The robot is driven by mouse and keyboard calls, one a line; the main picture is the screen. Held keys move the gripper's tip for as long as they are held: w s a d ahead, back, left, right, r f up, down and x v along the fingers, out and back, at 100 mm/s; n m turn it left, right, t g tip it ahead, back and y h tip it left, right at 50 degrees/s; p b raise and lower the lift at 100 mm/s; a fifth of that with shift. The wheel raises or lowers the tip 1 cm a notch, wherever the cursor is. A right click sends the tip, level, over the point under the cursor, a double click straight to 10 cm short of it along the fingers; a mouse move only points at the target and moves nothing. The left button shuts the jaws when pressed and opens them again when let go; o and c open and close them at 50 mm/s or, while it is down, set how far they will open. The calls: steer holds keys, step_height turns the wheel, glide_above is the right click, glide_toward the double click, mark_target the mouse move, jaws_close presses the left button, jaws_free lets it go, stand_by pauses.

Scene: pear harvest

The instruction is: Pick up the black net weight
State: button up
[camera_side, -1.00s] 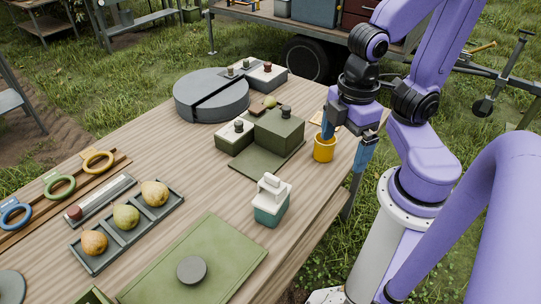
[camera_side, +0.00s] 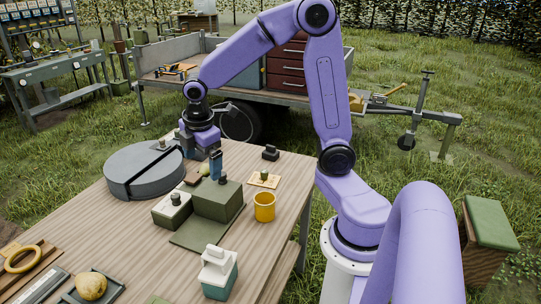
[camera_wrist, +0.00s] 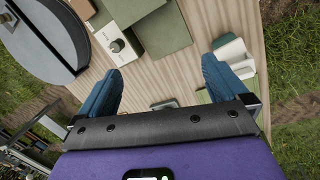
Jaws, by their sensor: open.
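A small black block with a raised top, which looks like the black net weight (camera_side: 270,153), sits on the table near its far right edge in the side view. I cannot make it out in the wrist view. My gripper (camera_side: 207,165) points down between the grey round drum and the green block, left of the black weight and apart from it. In the wrist view, its blue fingers (camera_wrist: 160,88) are spread wide, with nothing held between them.
The grey drum (camera_side: 140,170), white-topped box (camera_side: 172,210), green block (camera_side: 217,200) and yellow cup (camera_side: 264,206) crowd the table (camera_side: 135,225). A wooden plate with a knob (camera_side: 264,180) lies nearer than the weight. A teal-and-white container (camera_side: 217,272) stands in front.

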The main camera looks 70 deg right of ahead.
steer(key=w+d+f+h, duration=0.1)
steer(key=w+d, duration=0.2)
steer(key=d, duration=0.3)
steer(key=w+d+f, duration=0.1)
steer(key=w+d, duration=0.3)
steer(key=d, duration=0.1)
steer(key=n+g+h, duration=0.2)
steer(key=n, duration=0.1)
glide_above(270, 146)
steer(key=a, duration=0.6)
step_height(270, 146, down, 6)
steer(key=x, duration=1)
steer(key=shift+d+f, duration=0.15)
steer(key=shift+f, duration=0.25)
steer(key=shift+x, duration=3.05)
steer(key=shift+w+d, duration=0.15)
steer(key=shift+c, duration=0.3)
steer(key=shift+r, duration=0.1)
steer(key=c, duration=1.3)
